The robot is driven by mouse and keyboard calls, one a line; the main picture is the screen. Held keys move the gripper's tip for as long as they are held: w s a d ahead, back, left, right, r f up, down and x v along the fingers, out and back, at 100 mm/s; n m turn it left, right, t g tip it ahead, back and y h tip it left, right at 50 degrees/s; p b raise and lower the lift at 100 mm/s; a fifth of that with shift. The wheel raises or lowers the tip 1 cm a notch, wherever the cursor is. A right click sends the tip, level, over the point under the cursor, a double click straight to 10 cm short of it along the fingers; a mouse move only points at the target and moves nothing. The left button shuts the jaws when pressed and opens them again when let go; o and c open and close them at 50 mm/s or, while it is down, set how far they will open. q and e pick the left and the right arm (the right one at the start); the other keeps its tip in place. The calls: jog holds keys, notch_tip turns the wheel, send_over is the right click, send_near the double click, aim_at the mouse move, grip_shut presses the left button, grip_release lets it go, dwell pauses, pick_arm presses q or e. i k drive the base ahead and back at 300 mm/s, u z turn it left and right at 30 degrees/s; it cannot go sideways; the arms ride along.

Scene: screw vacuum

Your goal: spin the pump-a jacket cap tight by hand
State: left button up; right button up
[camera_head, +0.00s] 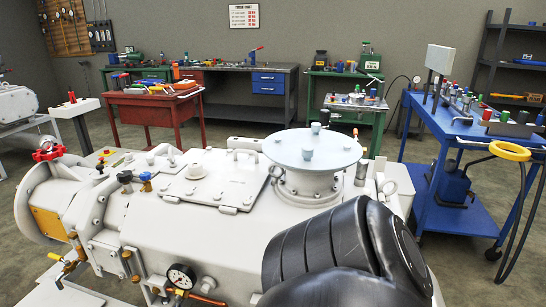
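A large white pump (165,222) fills the lower middle of the head view. On its top left are a small fitting with a blue top (146,180) and one with a dark top (125,177). A round pale cover (312,148) with knobs sits on a wide flanged neck at its right. I cannot tell which part is the jacket cap, or whether this is pump-a. A black link of my arm (325,240) covers the pump's front right. Neither gripper is in view.
A red handwheel (48,153) and a pressure gauge (180,277) stick out from the pump. A blue cart (460,210) with small parts stands at the right. A red tool table (150,108) stands behind. Grey floor shows between them.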

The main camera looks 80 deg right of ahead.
aim_at(196, 169)
jog(key=z, duration=0.4)
jog(key=i, duration=1.15)
jog(key=z, duration=0.85)
